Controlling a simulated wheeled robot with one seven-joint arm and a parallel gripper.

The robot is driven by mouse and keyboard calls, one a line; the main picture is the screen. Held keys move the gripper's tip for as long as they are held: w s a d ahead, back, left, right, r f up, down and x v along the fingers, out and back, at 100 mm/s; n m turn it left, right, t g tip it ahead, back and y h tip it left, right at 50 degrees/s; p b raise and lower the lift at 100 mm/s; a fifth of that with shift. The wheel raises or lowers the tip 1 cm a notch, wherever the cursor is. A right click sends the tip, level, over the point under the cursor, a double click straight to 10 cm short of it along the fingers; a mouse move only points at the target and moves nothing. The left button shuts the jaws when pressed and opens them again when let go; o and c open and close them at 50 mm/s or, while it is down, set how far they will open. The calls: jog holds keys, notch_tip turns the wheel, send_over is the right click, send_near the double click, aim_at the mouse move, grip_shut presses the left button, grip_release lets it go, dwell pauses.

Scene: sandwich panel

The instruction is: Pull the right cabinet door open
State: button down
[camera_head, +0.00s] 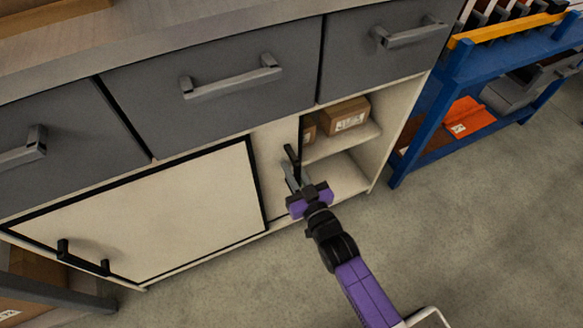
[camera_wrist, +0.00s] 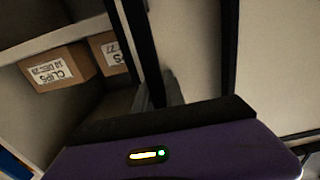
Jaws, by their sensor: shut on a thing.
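The right cabinet door (camera_head: 270,155) is a cream panel with black edging. It stands partly open, and the shelf space to its right is exposed. Its dark handle (camera_head: 291,156) is near the black edge of the panel. My gripper (camera_head: 292,174) is shut on this handle, with purple and black parts just below it. In the wrist view the grey fingers of my gripper (camera_wrist: 158,92) show in front of the cream panel (camera_wrist: 185,45), between two black strips. The grip itself is partly hidden by the gripper body.
Boxes (camera_head: 348,115) sit on the upper shelf inside; one labelled box (camera_wrist: 58,68) shows in the wrist view. The left cabinet door (camera_head: 150,215) is shut. Grey drawers (camera_head: 225,110) run above. A blue rack (camera_head: 425,115) stands right. The floor (camera_head: 480,230) in front is clear.

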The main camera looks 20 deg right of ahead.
jog(key=c, duration=1.4)
grip_release()
jog(key=shift+s, duration=0.15)
jog(key=s+p, duration=0.2)
jog(key=s, duration=0.5)
jog(key=shift+s, duration=0.3)
